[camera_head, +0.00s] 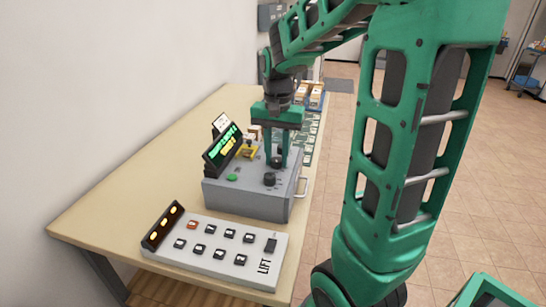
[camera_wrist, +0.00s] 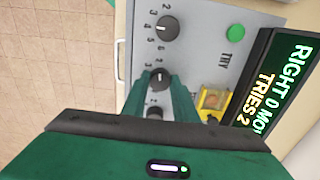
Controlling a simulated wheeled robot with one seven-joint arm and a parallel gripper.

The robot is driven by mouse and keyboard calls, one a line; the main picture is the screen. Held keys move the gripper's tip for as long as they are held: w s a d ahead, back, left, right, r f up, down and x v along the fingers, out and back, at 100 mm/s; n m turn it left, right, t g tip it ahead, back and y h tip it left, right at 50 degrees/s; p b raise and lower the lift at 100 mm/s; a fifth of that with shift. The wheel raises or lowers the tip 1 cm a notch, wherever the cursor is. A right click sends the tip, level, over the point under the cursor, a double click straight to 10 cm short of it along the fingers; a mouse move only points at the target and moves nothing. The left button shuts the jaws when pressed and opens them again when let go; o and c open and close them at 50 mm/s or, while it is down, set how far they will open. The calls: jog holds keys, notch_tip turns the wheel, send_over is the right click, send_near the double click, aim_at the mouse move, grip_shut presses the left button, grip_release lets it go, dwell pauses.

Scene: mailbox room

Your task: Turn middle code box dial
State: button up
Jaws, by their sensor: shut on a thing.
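The grey code box (camera_head: 245,198) stands on the table with a row of black dials on its top. In the wrist view the near dial (camera_wrist: 167,27) is free, with digits around it. The middle dial (camera_wrist: 158,78) sits between my fingertips, and my gripper (camera_wrist: 160,82) is shut on it from above. A further dial (camera_wrist: 155,112) is partly hidden by my fingers. In the head view my gripper (camera_head: 277,158) comes straight down onto the box and partly covers the dials. The middle dial's pointer setting is hard to read.
The box's display (camera_wrist: 274,82) reads "RIGHT 0" and "TRIES 2", partly cut off. A green TRY button (camera_wrist: 236,33) and a yellow piece (camera_wrist: 212,100) are near it. A LIFT panel (camera_head: 220,248) with several buttons lies in front. The table's left side is clear.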

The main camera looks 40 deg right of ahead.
aim_at(277, 159)
dwell(0.3)
jog(key=o, duration=1.1)
jog(key=shift+c, duration=0.2)
notch_tip(277, 159, up, 11)
jog(key=shift+f, duration=0.15)
